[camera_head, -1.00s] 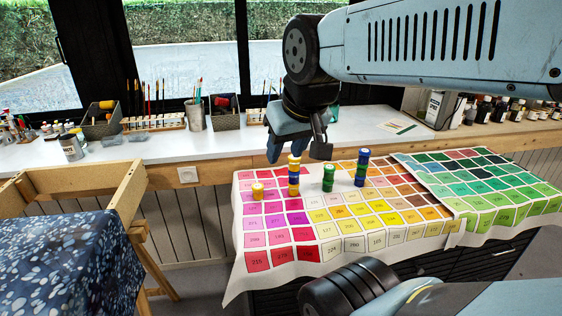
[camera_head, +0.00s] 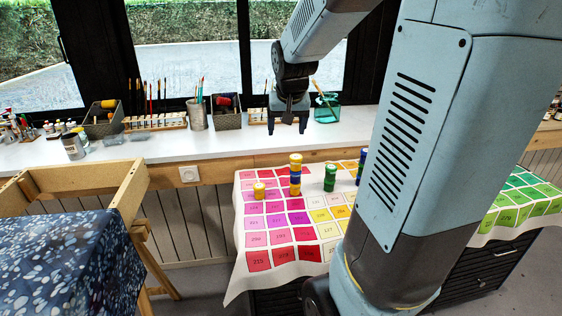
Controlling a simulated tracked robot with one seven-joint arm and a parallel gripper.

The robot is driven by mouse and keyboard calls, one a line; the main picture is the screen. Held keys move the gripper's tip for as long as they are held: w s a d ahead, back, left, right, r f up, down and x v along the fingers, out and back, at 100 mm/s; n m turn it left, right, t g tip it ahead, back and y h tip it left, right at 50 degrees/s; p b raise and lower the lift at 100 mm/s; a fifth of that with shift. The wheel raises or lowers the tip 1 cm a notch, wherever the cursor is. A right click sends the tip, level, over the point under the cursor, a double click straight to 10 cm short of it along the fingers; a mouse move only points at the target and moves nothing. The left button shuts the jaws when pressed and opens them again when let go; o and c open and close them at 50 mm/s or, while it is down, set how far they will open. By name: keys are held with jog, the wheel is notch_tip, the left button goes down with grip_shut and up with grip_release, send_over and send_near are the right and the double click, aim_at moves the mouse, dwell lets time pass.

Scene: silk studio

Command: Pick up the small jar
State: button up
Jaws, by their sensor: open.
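Several small paint jars stand on a colour chart cloth (camera_head: 250,219). A single short yellow jar (camera_head: 259,190) stands at the left. Beside it is a taller stack of yellow and blue jars (camera_head: 295,174). To the right are a green stack (camera_head: 330,178) and a dark blue stack (camera_head: 361,167), partly hidden by my arm. Which one is the small jar I cannot tell for sure; the yellow one is the lowest. My gripper (camera_head: 288,127) points down, open and empty, higher in the picture than the jars and apart from them.
A white counter (camera_head: 220,144) runs behind, with brush pots, grey baskets (camera_head: 227,112) and a teal glass jar (camera_head: 326,108). A wooden frame (camera_head: 130,187) with blue speckled cloth (camera_head: 70,260) stands at left. My arm hides much of the chart's right side.

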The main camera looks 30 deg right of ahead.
jog(key=m, duration=0.2)
send_near(296, 157)
jog(key=shift+g+h, duration=0.4)
jog(key=x, duration=0.5)
jog(key=a+x, duration=0.1)
jog(key=x, duration=0.1)
jog(key=shift+w+f, duration=0.15)
jog(key=shift+f, duration=0.05)
jog(key=x, duration=0.3)
jog(key=shift+w+d+f, duration=0.2)
jog(key=shift+w+d, duration=0.05)
jog(key=shift+w, duration=0.1)
jog(key=shift+w+d+f, duration=0.15)
jog(key=shift+w+f, duration=0.1)
jog(key=shift+f, duration=0.45)
jog(key=shift+c, duration=0.3)
jog(key=c, duration=1)
